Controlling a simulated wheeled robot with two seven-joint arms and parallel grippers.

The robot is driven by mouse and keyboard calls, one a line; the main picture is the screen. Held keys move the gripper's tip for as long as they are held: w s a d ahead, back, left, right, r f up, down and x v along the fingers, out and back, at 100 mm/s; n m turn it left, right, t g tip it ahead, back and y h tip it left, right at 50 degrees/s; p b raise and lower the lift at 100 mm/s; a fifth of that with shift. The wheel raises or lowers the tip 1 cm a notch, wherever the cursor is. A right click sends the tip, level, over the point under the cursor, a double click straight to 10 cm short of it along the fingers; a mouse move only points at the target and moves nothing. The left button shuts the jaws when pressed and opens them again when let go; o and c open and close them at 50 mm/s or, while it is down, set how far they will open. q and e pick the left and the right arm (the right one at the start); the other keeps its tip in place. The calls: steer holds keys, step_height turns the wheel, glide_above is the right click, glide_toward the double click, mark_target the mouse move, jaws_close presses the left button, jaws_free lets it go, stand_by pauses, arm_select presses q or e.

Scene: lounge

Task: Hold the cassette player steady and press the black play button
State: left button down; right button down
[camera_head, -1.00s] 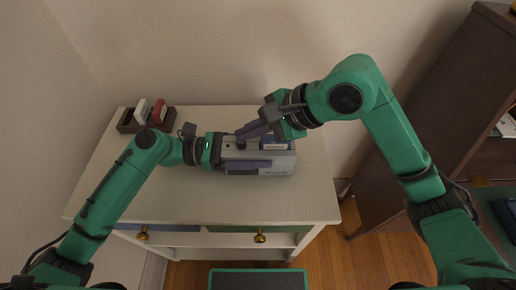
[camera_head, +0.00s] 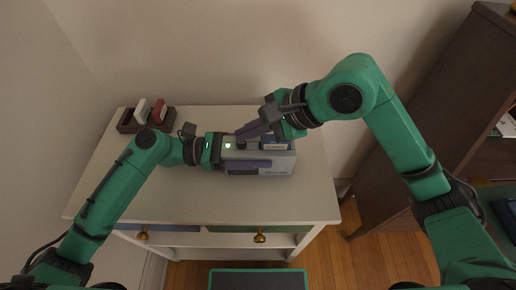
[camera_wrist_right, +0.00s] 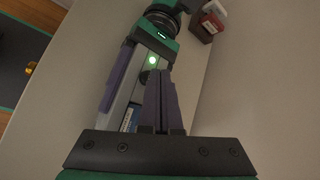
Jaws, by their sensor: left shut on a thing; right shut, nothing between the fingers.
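The grey cassette player (camera_head: 282,168) is on top of the white cabinet, and its grey side also shows in the right wrist view (camera_wrist_right: 119,108). My left gripper (camera_head: 243,154) is shut on it from the left, with a purple finger along its front side. A green light (camera_head: 228,145) glows on the player's top near my left gripper; it also glows in the right wrist view (camera_wrist_right: 153,60). The black button (camera_head: 241,145) is close beside the light. My right gripper (camera_head: 239,134) is shut and empty, its fingertips just over the player near the button. I cannot tell whether they touch it.
A dark rack (camera_head: 126,123) with white and red cassettes stands at the cabinet's back left. The white cabinet top (camera_head: 200,200) is clear in front of the player. A dark wooden shelf (camera_head: 420,120) stands to the right.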

arm_select(q)
steer(key=shift+f, duration=0.1)
arm_select(e)
step_height(320, 180, up, 6)
stand_by(0.4)
arm_select(q)
jaws_free()
